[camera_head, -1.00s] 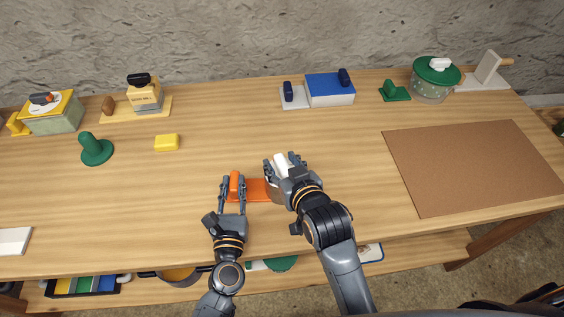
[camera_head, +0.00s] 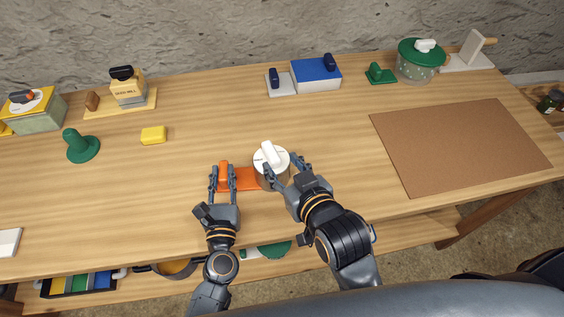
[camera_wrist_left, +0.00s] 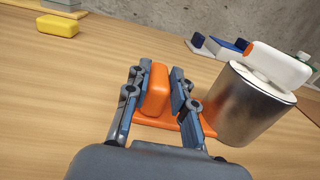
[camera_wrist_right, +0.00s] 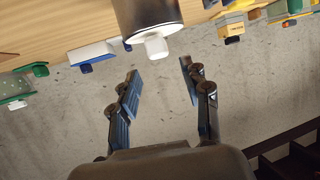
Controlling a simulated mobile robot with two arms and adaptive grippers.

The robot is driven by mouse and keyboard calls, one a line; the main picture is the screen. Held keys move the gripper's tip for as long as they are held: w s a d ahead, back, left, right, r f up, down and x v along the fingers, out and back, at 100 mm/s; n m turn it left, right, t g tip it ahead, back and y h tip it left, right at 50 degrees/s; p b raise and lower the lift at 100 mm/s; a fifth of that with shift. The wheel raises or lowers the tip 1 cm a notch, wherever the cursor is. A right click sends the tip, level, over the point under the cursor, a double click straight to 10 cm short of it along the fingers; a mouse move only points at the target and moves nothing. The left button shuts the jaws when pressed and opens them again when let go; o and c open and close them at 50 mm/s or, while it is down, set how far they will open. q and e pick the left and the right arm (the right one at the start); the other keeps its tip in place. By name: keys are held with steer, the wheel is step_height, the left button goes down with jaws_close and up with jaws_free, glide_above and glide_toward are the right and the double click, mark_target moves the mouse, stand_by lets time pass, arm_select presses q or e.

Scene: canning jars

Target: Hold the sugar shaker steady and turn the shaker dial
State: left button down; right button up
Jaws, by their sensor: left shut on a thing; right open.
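The sugar shaker (camera_head: 271,183) is a metal cylinder with a white top, joined to an orange base plate (camera_head: 244,184) on the table. Its white dial (camera_head: 269,152) is a bar-shaped knob on top. My left gripper (camera_head: 223,174) is shut on the upright orange handle (camera_wrist_left: 155,90) at the left end of the plate. My right gripper (camera_head: 286,169) is open and empty, close by the shaker's right side, apart from the dial. In the right wrist view the dial (camera_wrist_right: 156,47) and metal body (camera_wrist_right: 148,15) show beyond the open fingers.
A brown mat (camera_head: 455,145) lies to the right. A yellow block (camera_head: 153,134) and a green knobbed piece (camera_head: 80,146) are to the left. A blue-and-white box (camera_head: 316,74) and green pot (camera_head: 417,64) stand at the back. The table behind the shaker is clear.

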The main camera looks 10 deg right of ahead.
arm_select(q)
steer(key=c, duration=1.1)
jaws_free()
steer(key=shift+o, duration=0.2)
